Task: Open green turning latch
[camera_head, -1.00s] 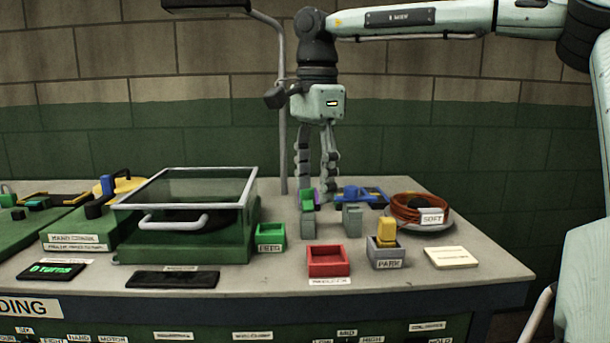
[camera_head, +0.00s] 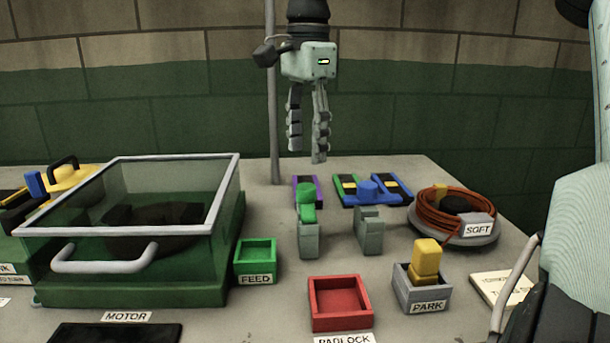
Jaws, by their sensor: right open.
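A small green piece (camera_head: 306,203), which looks like the green turning latch, stands on top of a grey post (camera_head: 308,240) near the middle of the table. A second grey post (camera_head: 369,231) with a notched top stands to its right. My right gripper (camera_head: 306,152) hangs fingers down, above and behind the green piece. Its two fingers are apart with nothing between them, and it touches nothing I can see. My left gripper is out of view.
A glass-lidded green box (camera_head: 140,275) with a grey handle fills the left. A green FEED tray (camera_head: 256,262), a red tray (camera_head: 340,303) and a grey PARK holder (camera_head: 421,291) with a yellow block stand in front. A coiled orange hose (camera_head: 450,213) lies right.

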